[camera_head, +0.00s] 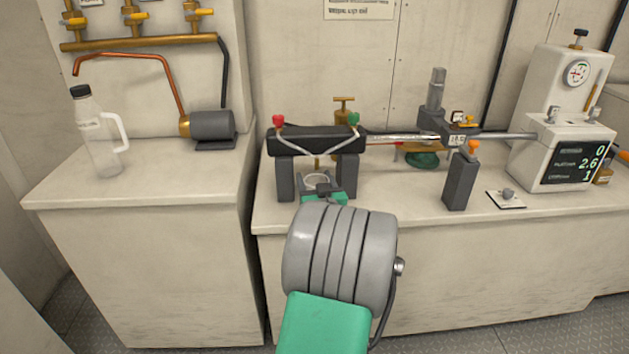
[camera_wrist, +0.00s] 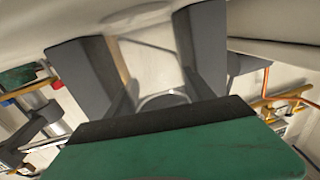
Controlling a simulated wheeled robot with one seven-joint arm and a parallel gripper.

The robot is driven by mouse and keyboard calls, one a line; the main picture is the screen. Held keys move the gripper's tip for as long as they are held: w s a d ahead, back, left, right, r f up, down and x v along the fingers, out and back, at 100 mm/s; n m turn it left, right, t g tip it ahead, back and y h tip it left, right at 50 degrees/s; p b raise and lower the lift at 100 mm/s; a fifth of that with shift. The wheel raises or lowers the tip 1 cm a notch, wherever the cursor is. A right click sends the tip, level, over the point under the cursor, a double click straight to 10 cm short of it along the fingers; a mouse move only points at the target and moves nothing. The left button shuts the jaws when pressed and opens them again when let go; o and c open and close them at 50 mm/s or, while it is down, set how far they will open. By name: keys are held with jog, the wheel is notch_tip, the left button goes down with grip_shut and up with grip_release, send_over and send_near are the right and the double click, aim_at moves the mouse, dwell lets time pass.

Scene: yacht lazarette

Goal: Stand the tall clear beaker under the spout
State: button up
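A clear round rim (camera_head: 316,181), likely the beaker, shows between the legs of a dark stand (camera_head: 318,140). Most of its body is hidden by my gripper. The stand's bar has red and green knobs, and a small brass piece, perhaps the spout (camera_head: 317,161), hangs beneath it, close above the rim. My gripper (camera_head: 319,187) reaches in from the front. In the wrist view the clear rim (camera_wrist: 165,100) lies between two dark fingers (camera_wrist: 162,98). I cannot tell whether they touch it.
A clear capped jug with handle (camera_head: 100,135) stands on the left counter, beside a dark motor (camera_head: 212,125) and a bent copper pipe (camera_head: 130,56). Right of the stand are a dark upright block (camera_head: 460,180), a metal rod (camera_head: 505,135) and a white gauge machine (camera_head: 570,110).

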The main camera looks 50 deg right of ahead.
jog(key=shift+o, duration=0.5)
jog(key=shift+r, duration=0.15)
jog(key=shift+s+a, duration=0.1)
jog(key=shift+s, duration=0.1)
jog(key=v, duration=1.2)
jog(key=w+a+f+n+y, duration=0.45)
jog(key=w+a+y, duration=0.25)
jog(key=w+a, duration=0.45)
jog(key=w+a+f+n+g+y, duration=0.2)
jog(key=a+f+n+g+y, duration=0.15)
jog(key=a, duration=1.05)
jog(key=s+a+f+g+y, duration=0.1)
jog(key=s+a+f+g, duration=0.1)
jog(key=s+a+g, duration=0.5)
jog(key=s+a, duration=0.5)
jog(key=a, duration=0.2)
jog(key=shift+s+f+g, duration=0.15)
jog(key=shift+f+g, duration=0.05)
jog(key=shift+g, duration=0.15)
